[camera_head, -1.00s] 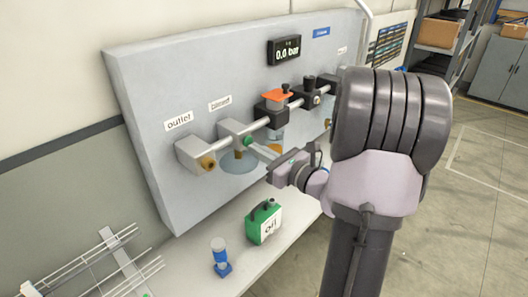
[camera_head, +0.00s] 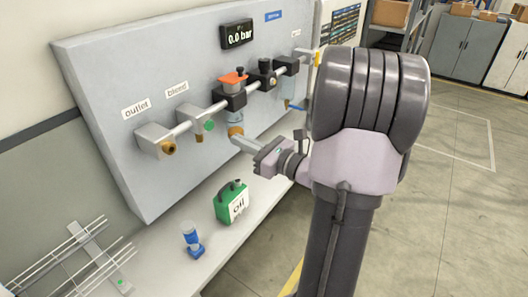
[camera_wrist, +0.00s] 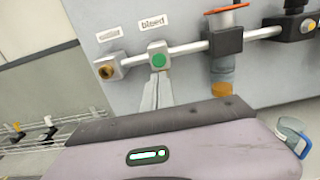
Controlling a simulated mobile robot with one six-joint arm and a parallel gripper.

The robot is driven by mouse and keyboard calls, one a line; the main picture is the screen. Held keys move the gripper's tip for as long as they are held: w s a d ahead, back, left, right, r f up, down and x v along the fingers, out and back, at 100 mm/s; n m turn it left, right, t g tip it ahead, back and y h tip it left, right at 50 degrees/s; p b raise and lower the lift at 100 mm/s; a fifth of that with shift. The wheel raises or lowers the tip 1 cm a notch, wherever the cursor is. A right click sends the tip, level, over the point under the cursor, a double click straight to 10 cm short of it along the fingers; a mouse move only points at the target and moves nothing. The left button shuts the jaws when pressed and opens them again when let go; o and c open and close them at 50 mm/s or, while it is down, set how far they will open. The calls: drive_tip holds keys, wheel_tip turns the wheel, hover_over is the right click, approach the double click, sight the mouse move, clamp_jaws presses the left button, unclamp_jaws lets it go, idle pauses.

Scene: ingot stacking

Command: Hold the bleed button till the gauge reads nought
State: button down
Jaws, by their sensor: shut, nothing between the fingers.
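The gauge (camera_head: 237,34) is a black display at the top of the grey panel and reads 0.0 bar. The green bleed button (camera_head: 209,126) sits on the front of the grey block under the "bleed" label. It also shows in the wrist view (camera_wrist: 158,60), uncovered. My gripper (camera_head: 235,134) is shut and empty. Its fingertips are to the right of the button in the head view, with a gap between them. In the wrist view the closed fingers (camera_wrist: 157,92) point up toward the button, just below it.
The outlet block (camera_head: 156,140) is left of the bleed block. A bowl unit with an orange top (camera_head: 232,78) is to its right. A green oil can (camera_head: 231,202) and a small blue item (camera_head: 192,240) stand on the bench below. A wire rack (camera_head: 85,260) is at lower left.

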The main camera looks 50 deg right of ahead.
drive_tip(key=s, duration=0.4)
drive_tip(key=shift+s+d+f, duration=0.35)
drive_tip(key=shift+s+d, duration=0.05)
drive_tip(key=shift+s, duration=0.15)
drive_tip(key=w+a+f+n+g+y+b, duration=0.15)
drive_tip(key=a+n+g+y, duration=0.85)
drive_tip(key=a, duration=1.2)
drive_tip(key=s+a+f+n+g+h+b, duration=0.2)
drive_tip(key=s+a+n+h, duration=0.7)
drive_tip(key=n, duration=1.1)
drive_tip(key=shift+s+a+n+h+b, duration=0.3)
drive_tip(key=shift+s+a, duration=0.4)
drive_tip(key=shift+a, duration=0.1)
